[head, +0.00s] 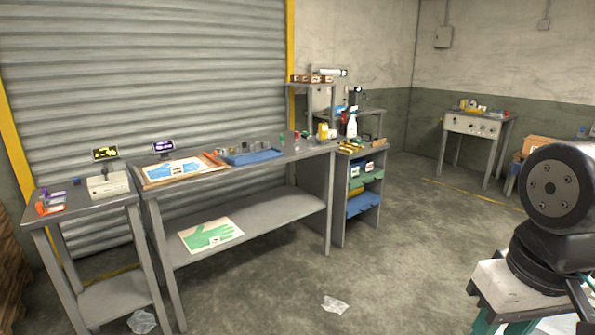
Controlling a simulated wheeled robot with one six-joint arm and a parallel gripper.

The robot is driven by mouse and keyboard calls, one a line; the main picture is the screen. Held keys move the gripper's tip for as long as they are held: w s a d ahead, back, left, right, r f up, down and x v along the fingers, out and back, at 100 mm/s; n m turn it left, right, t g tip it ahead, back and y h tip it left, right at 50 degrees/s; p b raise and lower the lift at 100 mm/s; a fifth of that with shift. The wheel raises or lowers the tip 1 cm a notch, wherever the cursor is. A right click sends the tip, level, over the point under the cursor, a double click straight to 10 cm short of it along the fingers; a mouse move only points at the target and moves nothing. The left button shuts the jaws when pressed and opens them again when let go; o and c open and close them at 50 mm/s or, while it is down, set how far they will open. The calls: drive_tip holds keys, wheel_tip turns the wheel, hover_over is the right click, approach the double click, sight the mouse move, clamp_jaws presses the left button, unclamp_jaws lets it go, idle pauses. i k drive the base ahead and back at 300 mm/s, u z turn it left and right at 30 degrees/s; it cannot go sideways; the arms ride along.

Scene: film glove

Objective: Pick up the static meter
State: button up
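I cannot tell for certain which thing is the static meter. A small dark display with yellow lettering (105,153) stands at the back of the left table, behind a pale boxy device (108,185). Another small dark display with purple lettering (163,146) stands at the back of the long bench. Both are too small to read. My gripper is out of view; only a dark joint of my arm shows at the right edge, far from the tables.
The long grey bench (265,215) carries a board with a blue glove picture (172,169) and a blue tray (250,157). A green glove sheet (211,235) lies on its lower shelf. Clear plastic scraps (335,304) lie on the floor. The concrete floor before the benches is mostly open.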

sight(322, 134)
drive_tip(key=u, duration=0.1)
drive_tip(key=i, duration=1.8)
drive_tip(key=z, duration=0.25)
drive_tip(key=i, duration=2.2)
drive_tip(key=z, duration=0.4)
